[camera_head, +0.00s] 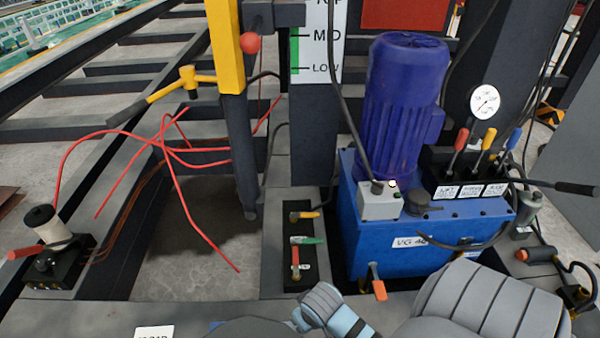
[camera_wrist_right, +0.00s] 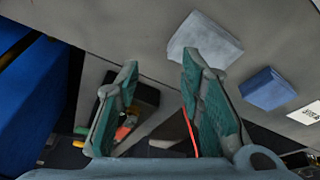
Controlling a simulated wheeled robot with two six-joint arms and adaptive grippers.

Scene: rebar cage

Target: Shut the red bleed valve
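A black valve block (camera_head: 292,277) stands on the dark frame left of the blue power unit. It carries a yellow handle (camera_head: 305,215), a green handle (camera_head: 307,240) and a red handle (camera_head: 295,258), which points toward me. In the right wrist view the red handle (camera_wrist_right: 122,132) shows beyond the left finger, partly covered by it. My right gripper (camera_wrist_right: 160,72) is open and empty, its two teal-padded fingers wide apart. In the head view my right arm (camera_head: 490,305) enters at the bottom; the fingertips do not show. My left gripper is not in view.
The blue power unit (camera_head: 370,245) with its blue motor (camera_head: 405,100) rises right of the valve block. An orange-handled tap (camera_head: 378,288) juts from its front. A hand pump (camera_head: 48,225) stands at lower left.

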